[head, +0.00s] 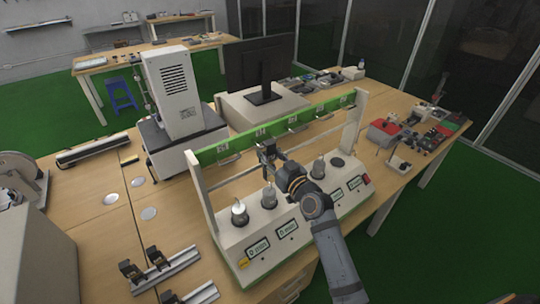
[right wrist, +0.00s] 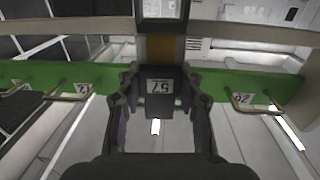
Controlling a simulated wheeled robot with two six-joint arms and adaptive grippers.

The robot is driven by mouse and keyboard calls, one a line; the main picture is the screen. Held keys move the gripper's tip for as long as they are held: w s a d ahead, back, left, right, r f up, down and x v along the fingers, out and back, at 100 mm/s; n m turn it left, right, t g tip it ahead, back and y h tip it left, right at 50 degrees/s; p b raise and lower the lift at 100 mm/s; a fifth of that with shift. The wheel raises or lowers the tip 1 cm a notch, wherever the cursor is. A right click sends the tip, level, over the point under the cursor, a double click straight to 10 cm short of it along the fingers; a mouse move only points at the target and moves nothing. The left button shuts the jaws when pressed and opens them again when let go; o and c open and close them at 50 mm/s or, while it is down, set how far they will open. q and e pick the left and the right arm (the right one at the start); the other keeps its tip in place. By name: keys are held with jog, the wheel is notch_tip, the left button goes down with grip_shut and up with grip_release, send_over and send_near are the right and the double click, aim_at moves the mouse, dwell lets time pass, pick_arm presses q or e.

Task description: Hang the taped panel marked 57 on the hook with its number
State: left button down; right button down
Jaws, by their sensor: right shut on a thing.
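The panel marked 57 (right wrist: 160,86) shows as a dark plate with a white label between the fingers of my right gripper (right wrist: 160,100). A tan strip, probably its tape, runs from it across the rail. In the head view my right gripper (head: 267,152) is shut on the panel at the front of the green rail (head: 270,127); the panel is hardly visible there. Metal hooks with number labels line the rail; in the right wrist view one hook (right wrist: 243,102) is at the right and another (right wrist: 70,92) at the left. Their numbers are hard to read. My left gripper is out of view.
The white tester base (head: 262,241) below the rail carries several metal weights, one (head: 239,213) at the left. White posts hold the rail. A monitor (head: 262,63) and a white instrument (head: 178,91) stand behind. Metal rails lie at the front left.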

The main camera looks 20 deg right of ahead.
jog(key=c, duration=0.8)
grip_release()
jog(key=shift+s+d, duration=0.15)
jog(key=shift+s, duration=0.3)
jog(key=v, duration=1.1)
jog(key=shift+r, duration=0.1)
